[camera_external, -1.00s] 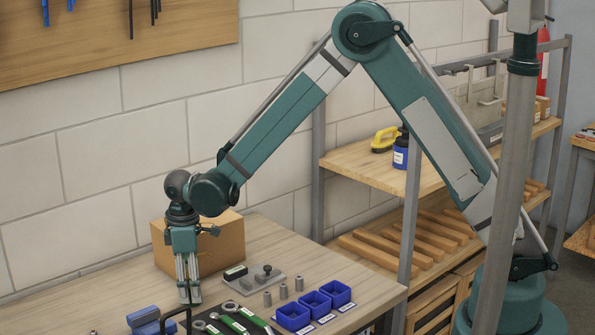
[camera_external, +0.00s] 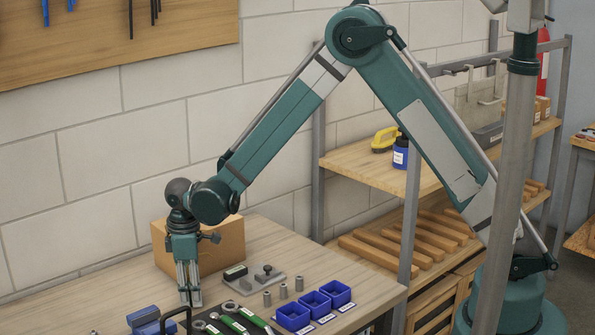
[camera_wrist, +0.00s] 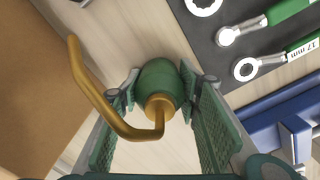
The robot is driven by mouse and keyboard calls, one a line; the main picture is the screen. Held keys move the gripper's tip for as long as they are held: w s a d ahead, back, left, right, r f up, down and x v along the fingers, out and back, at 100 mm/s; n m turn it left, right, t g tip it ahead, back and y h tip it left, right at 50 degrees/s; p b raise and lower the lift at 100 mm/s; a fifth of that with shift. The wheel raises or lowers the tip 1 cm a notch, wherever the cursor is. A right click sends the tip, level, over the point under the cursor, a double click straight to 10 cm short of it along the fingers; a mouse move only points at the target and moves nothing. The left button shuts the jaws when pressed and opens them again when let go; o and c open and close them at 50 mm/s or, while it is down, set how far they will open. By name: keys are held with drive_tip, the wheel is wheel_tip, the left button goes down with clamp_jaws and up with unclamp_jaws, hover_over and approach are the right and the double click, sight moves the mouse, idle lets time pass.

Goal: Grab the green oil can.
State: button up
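The green oil can (camera_wrist: 158,82) shows in the wrist view, seen from above, with a brass collar and a long bent brass spout (camera_wrist: 92,88) that reaches left and up. My gripper (camera_wrist: 160,88) is open, with its green pads on both sides of the can's body. The gaps at the fingertips are small, and I cannot tell whether either pad touches the can. In the external view, my gripper (camera_external: 190,298) points down low over the workbench, and the can cannot be made out there.
A cardboard box (camera_external: 222,245) stands close behind my gripper. A dark mat with green-handled wrenches (camera_external: 232,325) lies to the right. A blue tool (camera_external: 145,318) is near the front edge. Blue bins (camera_external: 293,317) and metal cylinders (camera_external: 267,299) stand farther right.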

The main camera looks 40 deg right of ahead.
drive_tip(key=c, duration=0.5)
drive_tip(key=shift+r, duration=0.15)
drive_tip(key=shift+r, duration=4.85)
